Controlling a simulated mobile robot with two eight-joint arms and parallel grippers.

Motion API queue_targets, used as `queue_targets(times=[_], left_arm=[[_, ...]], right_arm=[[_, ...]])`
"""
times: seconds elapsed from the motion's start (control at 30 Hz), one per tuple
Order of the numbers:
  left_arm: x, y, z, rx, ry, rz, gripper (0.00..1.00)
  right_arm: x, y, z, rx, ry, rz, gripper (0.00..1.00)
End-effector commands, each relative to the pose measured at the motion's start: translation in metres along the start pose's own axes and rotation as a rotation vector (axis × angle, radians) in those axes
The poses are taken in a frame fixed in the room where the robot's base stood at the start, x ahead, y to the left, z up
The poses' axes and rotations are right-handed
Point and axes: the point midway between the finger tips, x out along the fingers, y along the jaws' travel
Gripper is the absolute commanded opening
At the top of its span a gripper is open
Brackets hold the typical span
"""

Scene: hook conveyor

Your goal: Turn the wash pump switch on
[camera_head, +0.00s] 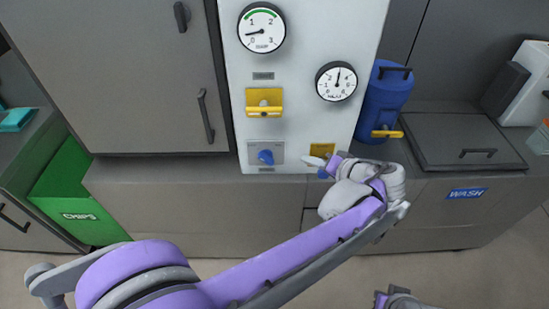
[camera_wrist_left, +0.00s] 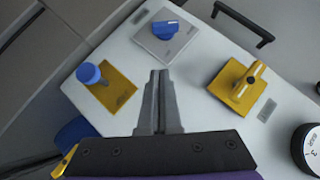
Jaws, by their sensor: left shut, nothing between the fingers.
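The white panel (camera_head: 305,60) carries several controls, and their labels are too small to read. A blue rotary knob (camera_head: 265,157) sits on a grey plate at the panel's lower left; it also shows in the left wrist view (camera_wrist_left: 166,30). A blue round-headed knob (camera_wrist_left: 90,74) stands on a yellow plate (camera_wrist_left: 112,95), which my left gripper partly covers in the head view (camera_head: 322,148). A yellow control (camera_head: 264,102) is higher up. My left gripper (camera_head: 314,161) is shut and empty, its fingertips (camera_wrist_left: 159,73) between these controls. I cannot tell whether it touches the panel.
Two dial gauges (camera_head: 261,28) (camera_head: 337,81) are on the panel. A blue canister (camera_head: 385,98) with a yellow handle stands to its right, beside the lidded WASH unit (camera_head: 468,147). A green CHIPS bin (camera_head: 80,200) is at left. Part of my right arm shows at the bottom edge.

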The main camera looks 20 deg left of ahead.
Motion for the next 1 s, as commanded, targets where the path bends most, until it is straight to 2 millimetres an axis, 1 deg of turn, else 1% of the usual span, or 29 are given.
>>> queue_targets(times=[0.27, 0.37, 0.43, 0.57, 0.7, 0.9, 1.0], left_arm=[[0.000, 0.000, 0.000, 0.000, -0.001, 0.000, 0.00], [0.005, 0.000, 0.000, 0.000, -0.002, -0.001, 0.00], [0.011, -0.001, 0.000, -0.001, -0.003, -0.001, 0.00], [0.033, -0.001, 0.001, -0.002, -0.004, -0.002, 0.00], [0.064, -0.001, 0.001, -0.002, -0.005, -0.002, 0.00], [0.105, -0.001, 0.001, -0.002, -0.004, -0.001, 0.00], [0.115, 0.000, 0.015, -0.001, -0.003, 0.001, 0.00]], right_arm=[[0.000, 0.000, 0.000, 0.000, 0.000, 0.000, 0.00], [0.000, 0.000, 0.000, 0.000, 0.000, 0.000, 0.00], [0.000, 0.000, 0.000, 0.000, 0.000, 0.000, 0.00], [0.000, 0.000, 0.000, 0.000, 0.000, 0.000, 0.00], [0.001, 0.000, 0.001, 0.000, 0.000, 0.000, 0.00], [0.001, 0.000, 0.001, 0.000, 0.000, 0.000, 0.00], [0.002, 0.000, 0.001, 0.000, -0.001, 0.000, 0.00]])
